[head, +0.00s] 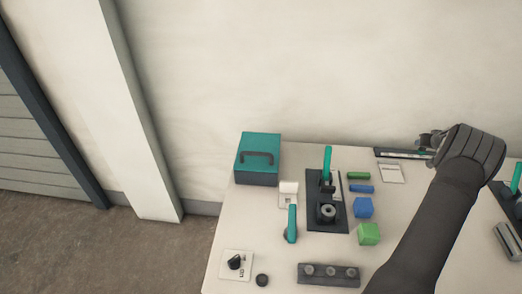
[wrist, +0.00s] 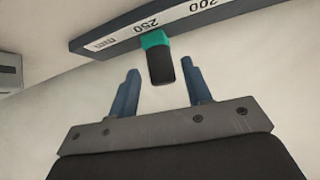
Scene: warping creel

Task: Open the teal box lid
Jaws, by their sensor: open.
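The teal box (head: 257,163) stands at the far left corner of the table, against the wall side. Its lid is shut, with a dark handle (head: 256,157) across it. My gripper (head: 428,140) is far to the right of the box, near the back edge of the table. In the wrist view my gripper (wrist: 163,87) is open, its two fingers apart with nothing clasped. A teal and black slider knob (wrist: 158,58) on a numbered scale (wrist: 146,32) shows just beyond the fingertips. The box is not in the wrist view.
Between box and arm lie a black plate with a teal lever (head: 327,163), a blue block (head: 364,207), a green block (head: 369,233) and a second teal handle (head: 292,223). A knob panel (head: 236,264) and a dark three-knob bar (head: 328,274) are at the front.

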